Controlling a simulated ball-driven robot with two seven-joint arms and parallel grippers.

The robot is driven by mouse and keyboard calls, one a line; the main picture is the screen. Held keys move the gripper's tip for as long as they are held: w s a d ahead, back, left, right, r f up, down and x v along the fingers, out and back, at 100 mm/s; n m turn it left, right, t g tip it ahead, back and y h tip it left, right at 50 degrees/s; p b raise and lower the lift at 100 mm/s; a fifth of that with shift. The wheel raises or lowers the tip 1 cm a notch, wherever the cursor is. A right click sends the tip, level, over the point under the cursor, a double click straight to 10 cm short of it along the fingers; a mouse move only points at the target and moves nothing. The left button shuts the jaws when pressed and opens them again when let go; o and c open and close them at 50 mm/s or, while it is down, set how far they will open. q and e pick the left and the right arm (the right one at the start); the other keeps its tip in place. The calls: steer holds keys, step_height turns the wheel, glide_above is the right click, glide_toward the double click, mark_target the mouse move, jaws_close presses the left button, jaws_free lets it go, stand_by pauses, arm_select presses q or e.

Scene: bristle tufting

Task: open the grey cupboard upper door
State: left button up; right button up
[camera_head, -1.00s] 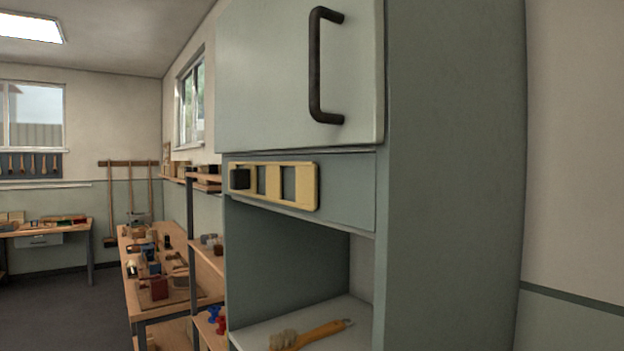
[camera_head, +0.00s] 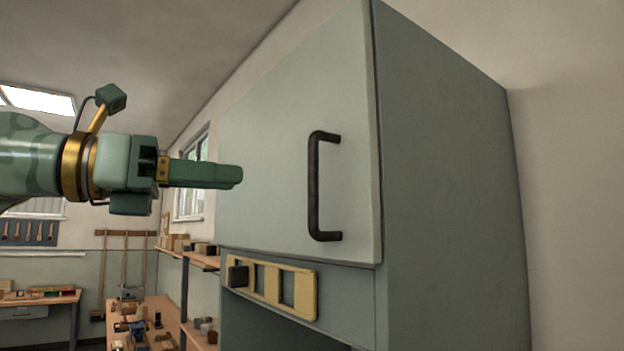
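The grey cupboard upper door (camera_head: 275,150) is shut, flush with the cupboard body. Its dark upright bar handle (camera_head: 314,188) is near the door's right edge. My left gripper (camera_head: 238,176) comes in from the left at about the handle's height. Its fingertips point right and overlap the door's left part in the picture, with a clear gap to the handle. The fingers show edge-on, one behind the other, so I cannot tell whether they are open or shut. Nothing shows held in them. My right gripper is not in view.
A yellow frame (camera_head: 309,291) with a dark block (camera_head: 238,275) is on the panel below the door. An open niche lies under it. The cupboard side (camera_head: 445,170) is to the right. Workbenches (camera_head: 150,308) with small items stand back left.

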mark_target(312, 223)
arm_select(q)
steer(key=p+x, duration=0.2)
steer(key=x, duration=1)
steer(key=shift+d, duration=0.15)
jaws_close()
